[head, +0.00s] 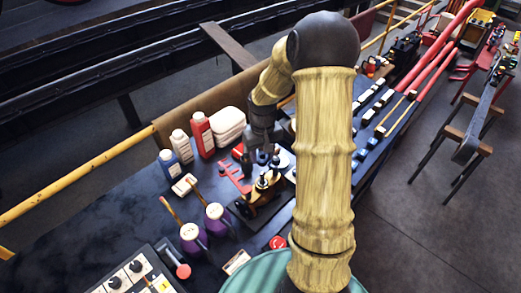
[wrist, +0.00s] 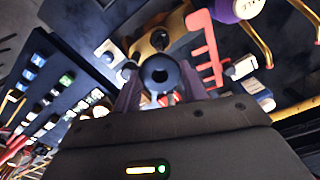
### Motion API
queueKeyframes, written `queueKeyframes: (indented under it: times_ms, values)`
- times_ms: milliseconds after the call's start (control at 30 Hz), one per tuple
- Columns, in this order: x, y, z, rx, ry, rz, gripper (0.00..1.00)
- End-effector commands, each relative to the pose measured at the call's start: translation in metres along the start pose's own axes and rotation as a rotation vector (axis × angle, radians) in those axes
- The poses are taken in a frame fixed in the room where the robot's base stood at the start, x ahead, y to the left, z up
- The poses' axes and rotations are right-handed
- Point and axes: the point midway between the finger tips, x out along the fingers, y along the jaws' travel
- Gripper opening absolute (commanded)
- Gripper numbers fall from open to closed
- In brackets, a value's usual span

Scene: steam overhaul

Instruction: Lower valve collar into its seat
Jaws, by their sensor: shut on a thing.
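The valve collar (wrist: 160,74) is a dark ring with a round hole, seen end-on in the middle of the wrist view. My gripper (wrist: 160,88) is shut on it, with one finger on each side. A brass-coloured fixture (wrist: 148,46) on a dark base lies beyond the collar, and a dark round opening (wrist: 160,40) shows in it, likely the seat. In the head view my gripper (head: 262,148) points down above the brass fixture (head: 264,189). The collar is hard to make out there, and I cannot tell the gap between collar and fixture.
A red toothed rack (head: 234,177) lies left of the fixture; it also shows in the wrist view (wrist: 208,48). Two purple oilers (head: 192,236) stand nearer. Bottles (head: 202,134) and a pale container (head: 228,126) stand behind.

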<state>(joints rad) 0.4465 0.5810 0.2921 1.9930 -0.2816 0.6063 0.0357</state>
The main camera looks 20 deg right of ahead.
Motion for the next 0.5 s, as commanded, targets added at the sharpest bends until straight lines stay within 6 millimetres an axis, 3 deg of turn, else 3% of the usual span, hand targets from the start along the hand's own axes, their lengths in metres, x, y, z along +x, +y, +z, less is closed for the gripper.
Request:
queueKeyframes:
  times_ms: [267,500]
  values:
    - [0.003,0.000,0.000,-0.001,0.000,0.000,0.14]
    - [0.018,-0.001,0.000,-0.001,0.000,-0.001,0.14]
